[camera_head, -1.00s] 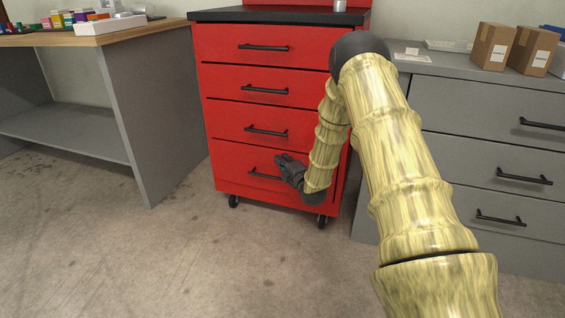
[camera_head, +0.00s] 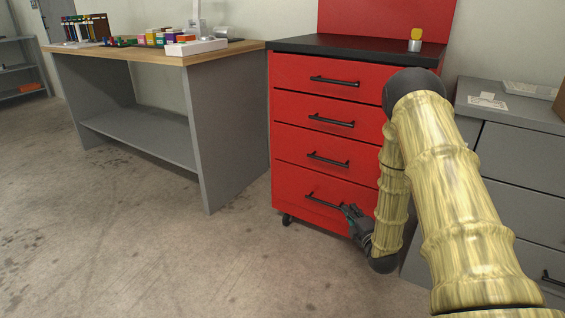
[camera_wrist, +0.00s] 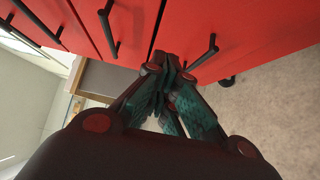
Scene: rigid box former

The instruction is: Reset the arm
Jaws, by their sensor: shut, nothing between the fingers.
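My arm, with pale yellow wood-like links, reaches forward on the right of the head view and bends down at a dark elbow. My gripper (camera_head: 352,213) hangs low in front of the bottom drawer of the red cabinet (camera_head: 318,94), near that drawer's black handle (camera_head: 324,200). In the wrist view my gripper (camera_wrist: 168,68) has its dark fingers with teal pads together, with nothing between them. A black handle (camera_wrist: 204,56) shows just right of the fingertips; whether they touch it I cannot tell. The red drawers all look closed.
A wood-topped workbench (camera_head: 150,56) with coloured items and a white tray (camera_head: 196,47) stands left. A grey drawer cabinet (camera_head: 520,150) stands right of the red one. The concrete floor at left front is open.

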